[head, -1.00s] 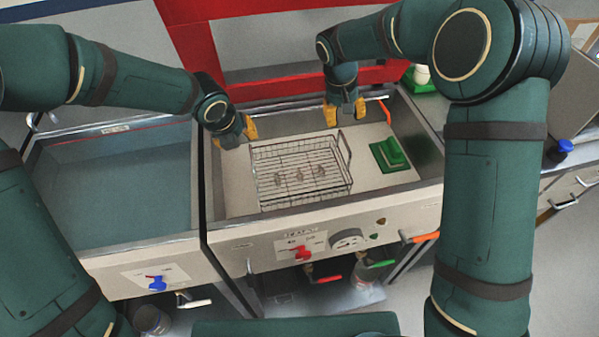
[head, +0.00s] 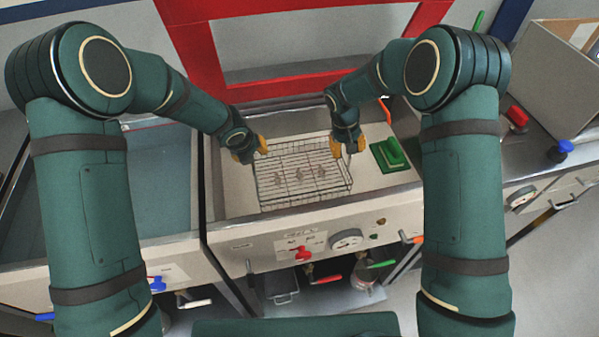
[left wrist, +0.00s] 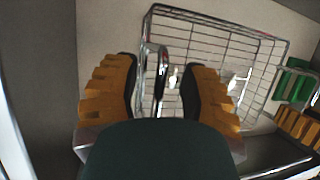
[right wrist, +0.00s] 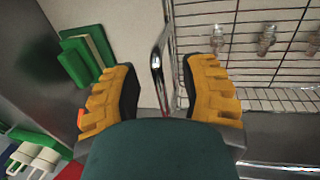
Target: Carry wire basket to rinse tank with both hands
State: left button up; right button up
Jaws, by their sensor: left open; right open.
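The wire basket (head: 300,190) sits in the right-hand basin and holds several small metal parts (right wrist: 266,38). My left gripper (head: 250,154) is at the basket's left end; in the left wrist view its open yellow fingers (left wrist: 163,95) stand on either side of the basket's end handle. My right gripper (head: 348,150) is at the right end; in the right wrist view its open fingers (right wrist: 157,90) stand on either side of the other handle (right wrist: 160,55). Contact with the handles cannot be told. The tank at left (head: 150,242) holds bluish liquid and is partly hidden by my left arm.
A green block-like item (head: 390,155) lies in the basin right of the basket. A wall (head: 204,200) separates the basin from the left tank. A grey box (head: 555,80) stands on the right counter.

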pick_arm(q)
jog(key=shift+c, duration=0.3)
pick_arm(e)
jog(key=shift+c, duration=0.3)
pick_arm(q)
grip_shut()
pick_arm(e)
grip_shut()
